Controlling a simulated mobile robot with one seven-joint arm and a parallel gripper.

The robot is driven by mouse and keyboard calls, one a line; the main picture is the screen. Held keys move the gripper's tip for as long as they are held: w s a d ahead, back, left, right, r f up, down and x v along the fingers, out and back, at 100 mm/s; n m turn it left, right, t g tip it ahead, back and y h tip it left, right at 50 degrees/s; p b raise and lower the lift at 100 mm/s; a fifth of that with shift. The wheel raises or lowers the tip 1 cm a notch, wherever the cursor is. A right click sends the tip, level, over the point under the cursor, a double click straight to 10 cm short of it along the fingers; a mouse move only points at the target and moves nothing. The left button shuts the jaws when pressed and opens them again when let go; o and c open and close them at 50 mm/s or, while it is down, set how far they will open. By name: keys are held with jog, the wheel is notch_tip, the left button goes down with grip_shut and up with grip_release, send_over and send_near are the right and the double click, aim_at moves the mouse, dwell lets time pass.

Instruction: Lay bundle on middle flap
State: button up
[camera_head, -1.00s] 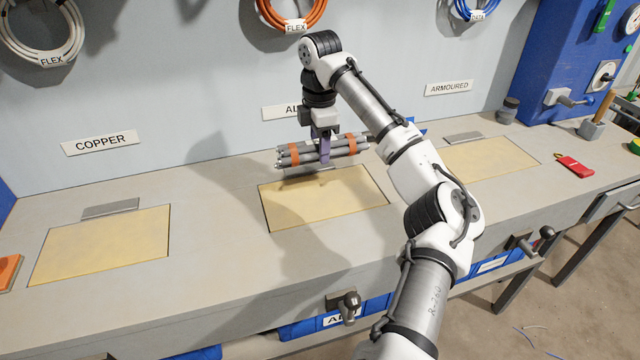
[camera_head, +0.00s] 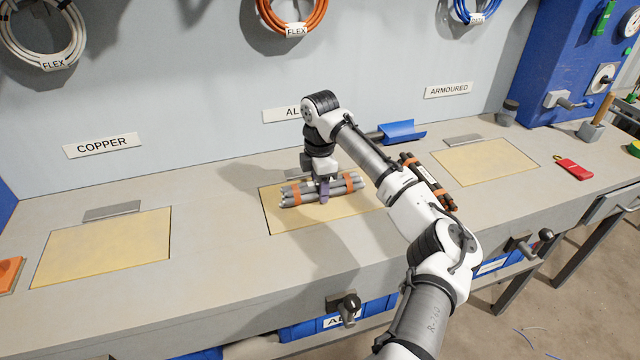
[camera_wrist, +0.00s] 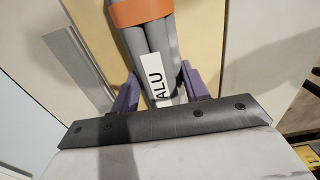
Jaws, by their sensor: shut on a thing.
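The bundle (camera_head: 296,194) is several grey cable lengths tied with two orange bands. It lies level over the middle flap (camera_head: 290,219), a yellowish panel set in the bench. It looks to be at or very near the flap's surface; I cannot tell if it touches. My gripper (camera_head: 323,192) is shut around the bundle's middle from above. In the wrist view, the purple fingers (camera_wrist: 158,92) stand on either side of the bundle (camera_wrist: 133,45), and a white ALU label (camera_wrist: 156,78) shows between them.
The left flap (camera_head: 105,250) under the COPPER sign (camera_head: 102,146) and the right flap (camera_head: 485,162) are bare. A dark bundle with orange bands (camera_head: 432,184) lies right of the middle flap, partly behind my arm. A red object (camera_head: 573,168) lies far right.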

jog(key=o, duration=1.4)
jog(key=shift+f, duration=0.1)
notch_tip(320, 180, up, 12)
jog(key=shift+b, duration=0.3)
